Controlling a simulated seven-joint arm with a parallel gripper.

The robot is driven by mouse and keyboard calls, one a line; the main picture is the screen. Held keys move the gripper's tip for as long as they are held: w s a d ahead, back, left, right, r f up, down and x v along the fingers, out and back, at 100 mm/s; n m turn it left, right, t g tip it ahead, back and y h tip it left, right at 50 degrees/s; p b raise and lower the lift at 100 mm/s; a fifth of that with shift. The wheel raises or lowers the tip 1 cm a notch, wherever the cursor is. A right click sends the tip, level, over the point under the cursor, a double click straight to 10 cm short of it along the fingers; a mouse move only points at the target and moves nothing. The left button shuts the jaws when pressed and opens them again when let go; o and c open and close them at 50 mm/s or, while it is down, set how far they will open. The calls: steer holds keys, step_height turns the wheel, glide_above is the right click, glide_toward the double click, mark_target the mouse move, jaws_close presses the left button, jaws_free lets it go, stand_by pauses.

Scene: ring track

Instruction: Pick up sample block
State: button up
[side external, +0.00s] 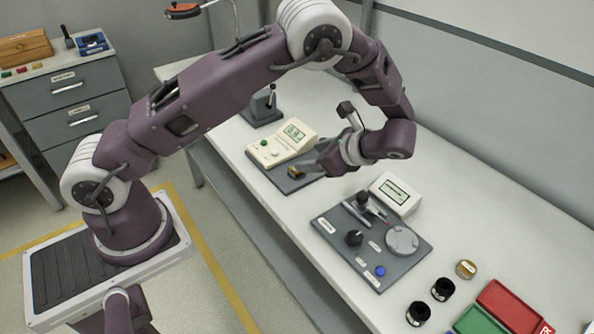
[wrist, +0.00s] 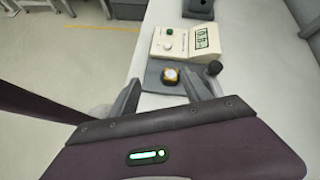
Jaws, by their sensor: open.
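A small brass-coloured block (side external: 296,172), which looks like the sample block, sits at the grey plate of a cream meter in the side view. In the wrist view it shows as a yellow and dark piece with a pale top (wrist: 171,76), lying on the grey plate (wrist: 152,78). My gripper (side external: 312,166) is close beside it, low over the plate. In the wrist view my gripper's two fingers (wrist: 163,92) are spread apart, with the block ahead of the gap between them. The gripper appears empty. The side view does not clearly show the gap between fingers and block.
The cream meter (side external: 281,145) with a green display stands just behind the block. A dark panel (side external: 345,255) with knobs and a round disc is to the right. Black cups (side external: 443,289), a red tray (side external: 510,303) and a green tray (side external: 480,322) stand farther right.

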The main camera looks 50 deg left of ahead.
steer(key=f+m+y, duration=0.1)
steer(key=f, duration=0.1)
steer(key=w+f+m+y, duration=0.1)
steer(key=f, duration=0.2)
steer(key=f+m+t+y, duration=0.1)
steer(key=f+m, duration=0.1)
steer(key=f, duration=0.1)
steer(key=shift+w+a+f, duration=0.25)
steer(key=shift+w+a, duration=0.1)
steer(key=x, duration=0.7)
steer(key=shift+a+r, duration=0.15)
steer(key=shift+a, duration=0.1)
jaws_close()
